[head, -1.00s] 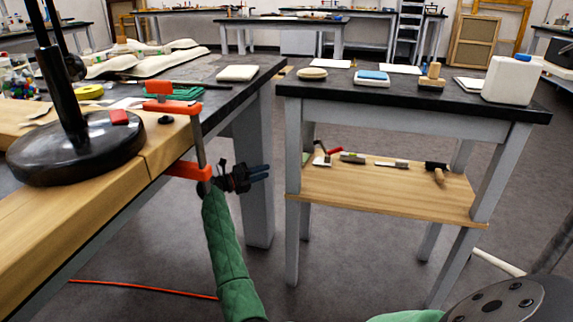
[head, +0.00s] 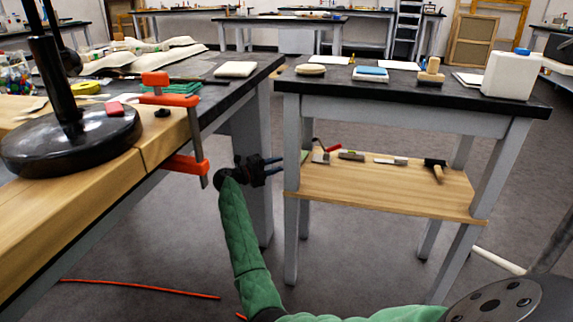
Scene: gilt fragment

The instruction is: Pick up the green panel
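A flat green item (head: 178,88) lies on the left workbench behind the orange clamp; it looks like a thin stack of sheets or panels. A small green piece (head: 304,155) shows at the left end of the wooden lower shelf, partly hidden by the table leg. I cannot tell which of them is the green panel. My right gripper (head: 277,166) points right, beside the left front leg of the right table, at about the shelf's height in the picture. Its two dark fingers are apart, with nothing seen between them. My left gripper is out of view.
An orange clamp (head: 183,165) hangs off the left workbench (head: 85,210) edge near my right arm. The wooden shelf (head: 385,190) holds several hand tools. The right table (head: 310,87) carries blocks and pads. A red cable (head: 140,288) lies on the floor.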

